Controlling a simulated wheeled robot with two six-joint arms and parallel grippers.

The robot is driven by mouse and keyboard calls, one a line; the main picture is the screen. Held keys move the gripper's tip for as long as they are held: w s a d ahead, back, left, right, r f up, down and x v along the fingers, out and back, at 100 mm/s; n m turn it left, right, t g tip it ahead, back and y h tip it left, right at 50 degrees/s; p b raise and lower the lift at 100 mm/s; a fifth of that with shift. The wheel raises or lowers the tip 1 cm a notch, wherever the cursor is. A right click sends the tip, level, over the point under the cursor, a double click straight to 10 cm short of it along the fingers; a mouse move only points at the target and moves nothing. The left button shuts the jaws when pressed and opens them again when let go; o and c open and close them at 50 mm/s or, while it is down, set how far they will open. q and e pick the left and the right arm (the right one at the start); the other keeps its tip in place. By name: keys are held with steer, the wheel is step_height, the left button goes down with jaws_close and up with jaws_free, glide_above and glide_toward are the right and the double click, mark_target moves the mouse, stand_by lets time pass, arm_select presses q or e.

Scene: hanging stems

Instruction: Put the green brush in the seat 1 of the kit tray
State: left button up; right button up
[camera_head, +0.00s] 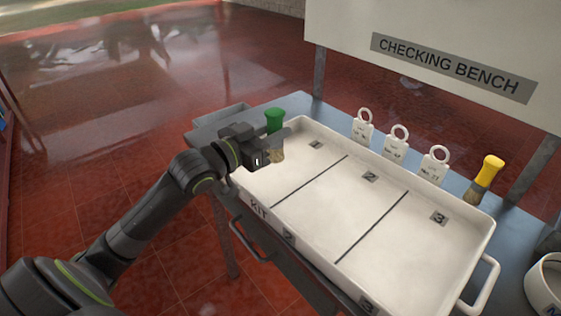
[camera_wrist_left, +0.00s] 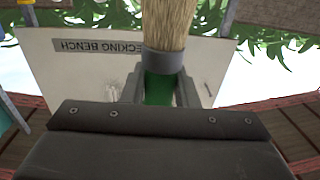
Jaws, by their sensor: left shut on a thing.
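The green brush (camera_head: 274,121) has a green handle, a grey band and pale bristles. In the head view it stands roughly upright, handle up and bristles down. My left gripper (camera_head: 272,142) is shut on it, over the far left part of the kit tray (camera_head: 390,283), at seat 1 (camera_head: 296,171). Whether the bristles touch the tray floor cannot be told. In the left wrist view the green handle (camera_wrist_left: 158,88) is between the fingers (camera_wrist_left: 160,92), with the bristles (camera_wrist_left: 168,25) beyond it. My right gripper is not in view.
The white tray has dark dividing lines; seats 2 (camera_head: 355,195) and 3 (camera_head: 420,240) look empty. Several ring-topped white tags (camera_head: 396,145) stand behind it. A white round container (camera_head: 545,285) is at the right edge.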

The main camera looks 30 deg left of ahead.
mark_target(274, 156)
arm_select(q)
step_height(274, 156, down, 3)
steer(key=shift+r, duration=0.2)
step_height(274, 156, down, 3)
steer(key=shift+f+b, duration=0.15)
steer(key=shift+b, duration=0.5)
steer(key=shift+f, duration=0.4)
steer(key=o, duration=1)
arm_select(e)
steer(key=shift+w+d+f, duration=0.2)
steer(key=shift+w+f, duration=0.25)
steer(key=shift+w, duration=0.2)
